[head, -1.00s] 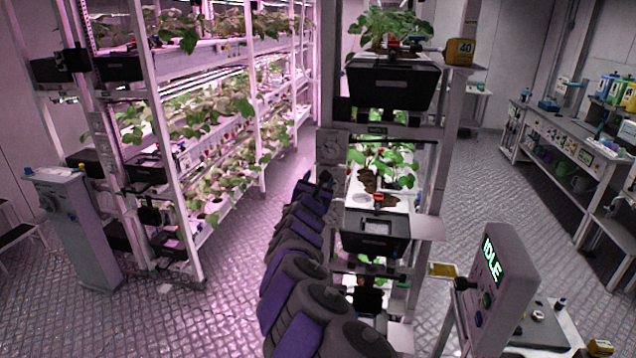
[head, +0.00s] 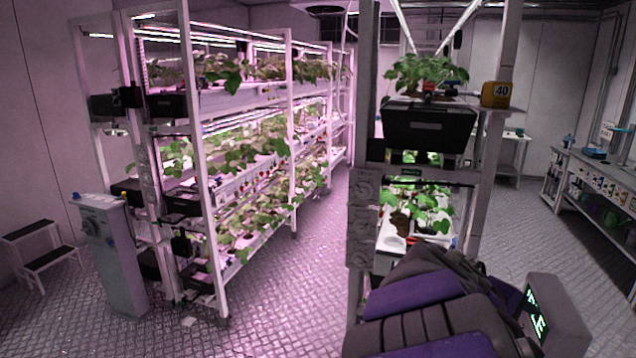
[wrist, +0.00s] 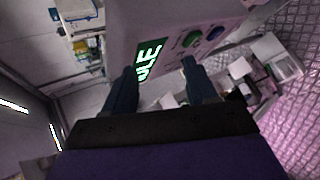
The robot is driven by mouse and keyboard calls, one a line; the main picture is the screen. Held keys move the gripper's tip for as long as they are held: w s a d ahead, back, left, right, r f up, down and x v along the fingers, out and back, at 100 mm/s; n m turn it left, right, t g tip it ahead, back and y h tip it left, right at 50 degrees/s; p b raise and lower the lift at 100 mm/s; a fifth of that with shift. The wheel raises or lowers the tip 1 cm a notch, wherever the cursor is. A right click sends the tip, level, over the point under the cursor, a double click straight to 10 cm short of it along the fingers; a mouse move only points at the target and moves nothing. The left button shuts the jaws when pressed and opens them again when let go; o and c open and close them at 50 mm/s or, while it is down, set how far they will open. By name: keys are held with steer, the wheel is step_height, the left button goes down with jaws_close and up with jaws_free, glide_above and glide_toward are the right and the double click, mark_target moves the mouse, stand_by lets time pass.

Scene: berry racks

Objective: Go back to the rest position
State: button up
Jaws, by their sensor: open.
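In the wrist view my gripper (wrist: 160,85) is open, with its two fingers apart and nothing seen between them. Beyond the fingers is a grey control panel (wrist: 178,22) with a green-lit display, partly hidden by a finger, and round green and blue buttons. The panel (head: 560,318) also shows at the lower right of the head view, its display turned edgewise. My arm, purple and dark grey, is folded across the lower right of the head view. The gripper's fingers are not visible in the head view.
A rack with plants and a black bin (head: 428,127) stands just behind my arm. A long plant rack (head: 207,160) is at left, with a grey pedestal (head: 108,255) and step stool (head: 40,250) beside it. A bench (head: 595,190) is at right. The patterned floor between the racks is clear.

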steer(key=s+a+f+m+g+y, duration=0.1)
steer(key=s+a+f+y, duration=0.2)
steer(key=s+a+f, duration=0.2)
steer(key=s+a+f+m+g+y+b, duration=0.1)
steer(key=s+a+f+y, duration=0.3)
steer(key=s+a, duration=0.5)
steer(key=s+a+f+m+g+y, duration=0.2)
steer(key=s+a+f, duration=0.4)
steer(key=s, duration=0.5)
steer(key=shift+s+a+m+y+b, duration=0.25)
steer(key=shift+a+m+y+b, duration=0.15)
steer(key=shift+m+y, duration=0.3)
